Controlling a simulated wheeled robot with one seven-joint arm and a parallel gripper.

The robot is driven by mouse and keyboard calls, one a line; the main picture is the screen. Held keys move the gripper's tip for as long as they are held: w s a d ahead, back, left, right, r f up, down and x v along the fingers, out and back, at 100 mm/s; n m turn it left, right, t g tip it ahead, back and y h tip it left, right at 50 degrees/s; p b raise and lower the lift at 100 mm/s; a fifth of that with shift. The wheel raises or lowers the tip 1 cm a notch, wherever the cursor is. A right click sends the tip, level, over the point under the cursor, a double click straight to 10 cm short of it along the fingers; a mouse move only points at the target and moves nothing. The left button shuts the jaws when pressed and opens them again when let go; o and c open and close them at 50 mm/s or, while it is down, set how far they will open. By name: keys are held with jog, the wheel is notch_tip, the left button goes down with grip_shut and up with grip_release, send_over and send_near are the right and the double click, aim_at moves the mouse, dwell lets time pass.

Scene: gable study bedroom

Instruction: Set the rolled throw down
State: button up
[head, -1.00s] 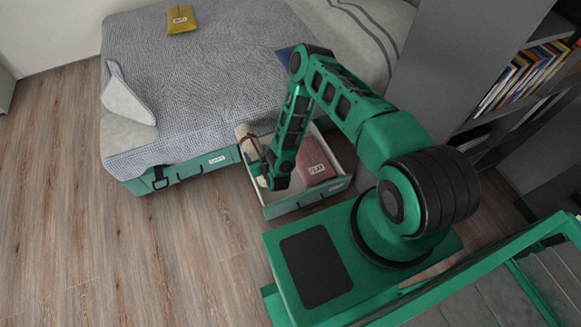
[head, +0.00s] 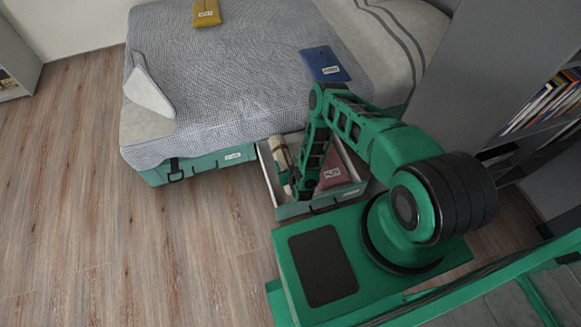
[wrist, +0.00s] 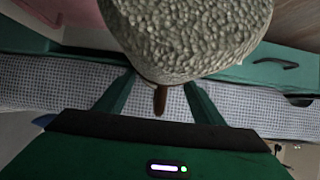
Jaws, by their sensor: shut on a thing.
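The rolled throw (head: 281,154) is a beige roll with a brown strap. In the head view it is at the left side of the open drawer (head: 292,211), within its outline. My gripper (head: 291,183) is at its near end, partly hidden by my forearm. In the wrist view the throw (wrist: 190,35) fills the top middle with its pebbly cream surface, and my gripper (wrist: 158,98) is shut on its brown strap. Whether the throw touches the drawer floor cannot be seen.
A pink labelled pouch (head: 332,176) lies in the drawer's right part. The bed (head: 215,80) behind carries a yellow pouch (head: 206,13) and a blue pouch (head: 326,64). A bookshelf (head: 515,145) stands at the right. Wood floor at the left is clear.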

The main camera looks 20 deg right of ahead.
aim_at(290, 161)
jog(key=shift+w+d+f, duration=0.35)
jog(key=shift+d+f, duration=0.05)
jog(key=shift+d, duration=0.25)
jog(key=shift+w+d+f, duration=0.35)
jog(key=shift+d+f, duration=0.05)
jog(key=shift+d, duration=0.2)
jog(key=shift+f, duration=2.05)
jog(key=shift+f, duration=0.6)
jog(key=o, duration=1.5)
jog(key=shift+c, duration=0.2)
jog(key=shift+r, duration=0.1)
